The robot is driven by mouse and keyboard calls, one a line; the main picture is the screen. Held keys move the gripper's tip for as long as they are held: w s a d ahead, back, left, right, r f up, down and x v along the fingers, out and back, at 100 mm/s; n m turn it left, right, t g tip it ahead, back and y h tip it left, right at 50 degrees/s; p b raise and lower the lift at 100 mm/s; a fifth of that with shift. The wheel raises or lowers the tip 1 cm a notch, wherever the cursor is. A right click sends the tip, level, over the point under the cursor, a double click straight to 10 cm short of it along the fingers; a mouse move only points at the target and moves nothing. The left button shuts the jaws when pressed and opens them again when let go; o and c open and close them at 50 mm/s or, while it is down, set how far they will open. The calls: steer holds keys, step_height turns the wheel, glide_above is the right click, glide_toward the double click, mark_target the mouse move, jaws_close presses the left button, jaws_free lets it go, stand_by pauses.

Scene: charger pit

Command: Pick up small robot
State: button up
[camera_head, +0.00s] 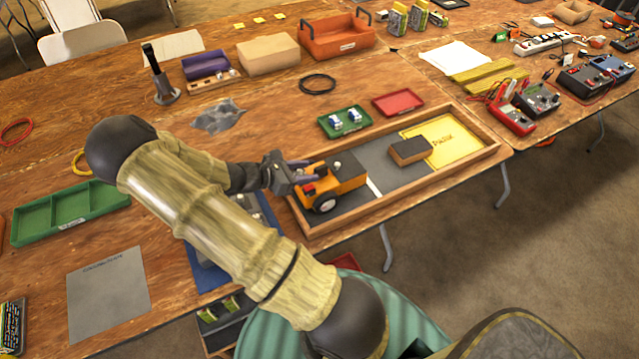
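The small robot (346,181) is an orange wheeled cart with a dark top and a white-hubbed wheel. It sits at the left end of a shallow wooden-rimmed tray (461,181) on the table. My gripper (298,178) is at the left side of the small robot, its fingers pointing right toward the cart's upper part. The fingers are small in the picture and overlap the cart, so I cannot tell whether they are open, shut or touching it.
A brown block (410,151) and a yellow pad (446,138) are in the tray's right part. A green tray (345,122) and a red tray (398,102) lie just behind. A green compartment tray (68,212) stands at left. The table's front edge is close to the wooden tray.

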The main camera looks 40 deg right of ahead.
mark_target(314, 171)
steer(key=x, duration=0.5)
steer(key=shift+s+p, duration=0.1)
steer(key=shift+p, duration=0.2)
jaws_close()
stand_by(1.3)
steer(key=shift+r, duration=0.1)
